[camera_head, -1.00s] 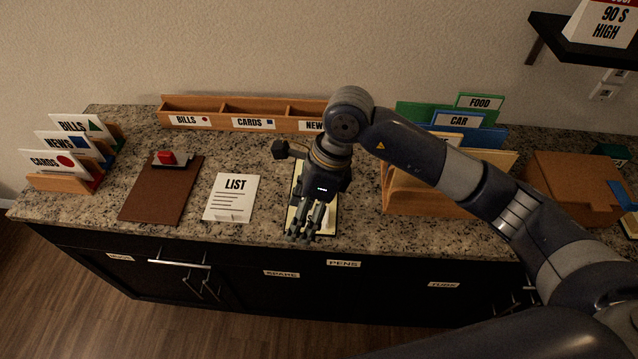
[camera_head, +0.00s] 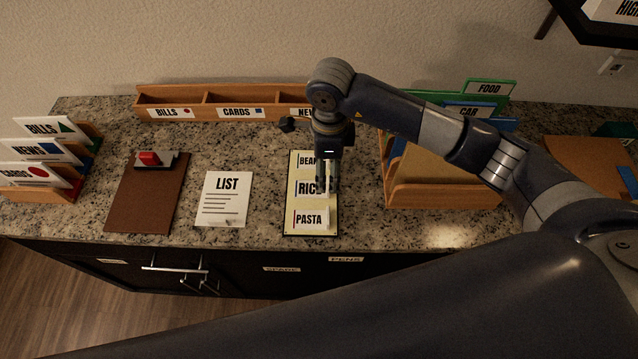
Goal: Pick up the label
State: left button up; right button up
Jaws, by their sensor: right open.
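A pale board with a dark edge (camera_head: 289,205) lies on the counter. It bears three white labels, one above the other: a BEANS label (camera_head: 305,161) at the top, partly hidden, a RICE label (camera_head: 306,188) in the middle, and a PASTA label (camera_head: 310,219) at the bottom. My right gripper (camera_head: 328,187) is open and points down over the right part of the board, its fingers covering the right end of the RICE label. I cannot tell whether the fingertips touch it. My left gripper is not in view.
A LIST sheet (camera_head: 225,200) and a brown clipboard (camera_head: 145,205) lie to the left. A wooden divided tray (camera_head: 205,98) stands behind, and a wooden file holder (camera_head: 440,195) stands close on the right. Upright cards (camera_head: 45,155) stand at far left.

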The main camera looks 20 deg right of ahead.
aim_at(328, 183)
jog(key=shift+f+p, duration=0.3)
jog(key=shift+f, duration=0.05)
jog(key=f, duration=0.1)
jog(key=f+p, duration=0.2)
jog(key=shift+s+d+f, duration=0.15)
jog(key=shift+s, duration=0.15)
jog(key=shift+f, duration=0.6)
jog(key=shift+w+f, duration=0.1)
jog(key=shift+w, duration=0.05)
jog(key=c, duration=0.6)
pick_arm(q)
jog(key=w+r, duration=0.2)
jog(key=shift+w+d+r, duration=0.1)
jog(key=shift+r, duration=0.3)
pick_arm(e)
jog(key=shift+c, duration=1)
